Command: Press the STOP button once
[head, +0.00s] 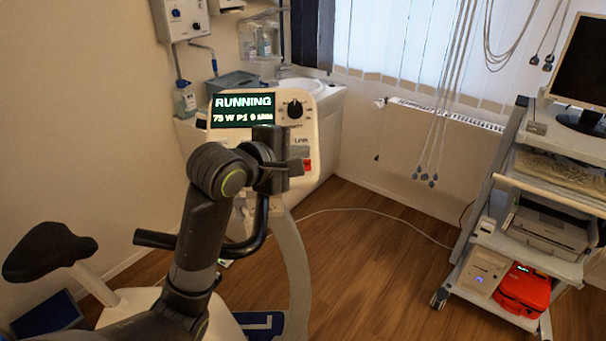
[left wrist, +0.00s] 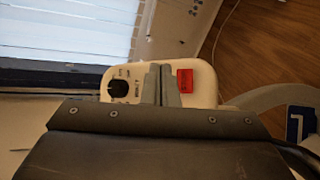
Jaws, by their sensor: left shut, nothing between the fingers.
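The exercise bike's console (head: 307,130) faces me, and its screen (head: 242,110) reads RUNNING, with smaller text starting 73 W below. A black knob (head: 295,109) sits right of the screen. The red STOP button (head: 308,165) is low on the console's right side, partly covered in the head view; its label is too small to read. In the left wrist view, the red button (left wrist: 185,80) is just right of the fingers. My left gripper (head: 297,153) is shut and empty in front of the console, between knob and button; I cannot tell whether it touches. My right gripper is not in view.
The bike's handlebar (head: 155,239) and saddle (head: 48,250) are close to my left arm. A sink counter (head: 328,100) stands behind the console. A trolley (head: 520,235) with a printer and a red case is at right. Wooden floor between is mostly clear, with a cable.

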